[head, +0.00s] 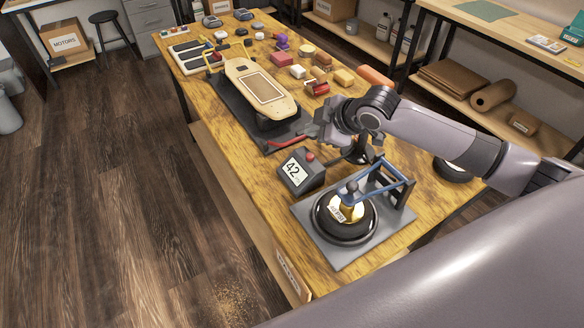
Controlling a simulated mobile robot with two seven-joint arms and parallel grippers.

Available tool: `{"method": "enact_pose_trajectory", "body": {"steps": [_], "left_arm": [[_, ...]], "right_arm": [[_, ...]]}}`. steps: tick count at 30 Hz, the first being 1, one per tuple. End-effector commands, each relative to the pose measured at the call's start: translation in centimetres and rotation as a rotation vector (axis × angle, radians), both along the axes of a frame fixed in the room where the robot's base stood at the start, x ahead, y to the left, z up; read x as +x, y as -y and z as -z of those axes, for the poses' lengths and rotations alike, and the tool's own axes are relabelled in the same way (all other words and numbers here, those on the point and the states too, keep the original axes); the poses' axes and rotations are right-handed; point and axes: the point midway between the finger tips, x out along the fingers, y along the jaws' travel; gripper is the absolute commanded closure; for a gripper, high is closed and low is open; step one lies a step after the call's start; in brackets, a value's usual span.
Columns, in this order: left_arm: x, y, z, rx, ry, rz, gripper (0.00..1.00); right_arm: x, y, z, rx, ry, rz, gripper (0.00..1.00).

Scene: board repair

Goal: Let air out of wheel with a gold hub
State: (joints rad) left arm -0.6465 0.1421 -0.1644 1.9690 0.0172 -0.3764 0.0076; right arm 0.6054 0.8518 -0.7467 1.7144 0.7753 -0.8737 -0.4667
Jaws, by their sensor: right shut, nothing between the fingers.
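A black wheel with a gold hub (348,211) lies flat on a grey plate (348,258) near the table's front end. A blue frame (384,184) stands over and beside it, and a dark knobbed part sits above the hub. A small label is on the hub. A dark gauge box (299,173) beside the plate reads 42 and has a red button on top (310,157). My right gripper (330,130) is shut and empty, above the table behind the gauge box. Its fingertips are small and hard to make out. My left gripper is not in view.
A skateboard deck (262,88) rests on a dark mat behind the gauge, with a red-handled item (285,143) at the mat's edge. Several coloured blocks lie farther back. Another black wheel (452,170) is at the right edge, below my right arm.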

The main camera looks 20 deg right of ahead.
Motion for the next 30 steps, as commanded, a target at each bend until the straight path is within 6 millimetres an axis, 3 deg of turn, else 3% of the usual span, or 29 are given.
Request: {"method": "enact_pose_trajectory", "body": {"steps": [19,30], "left_arm": [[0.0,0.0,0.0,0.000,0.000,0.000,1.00],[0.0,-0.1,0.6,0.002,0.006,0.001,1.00]], "right_arm": [[0.0,0.0,-0.1,-0.025,0.009,-0.023,1.00],[0.2,0.0,-1.6,-0.398,0.135,-0.374,1.00]]}}
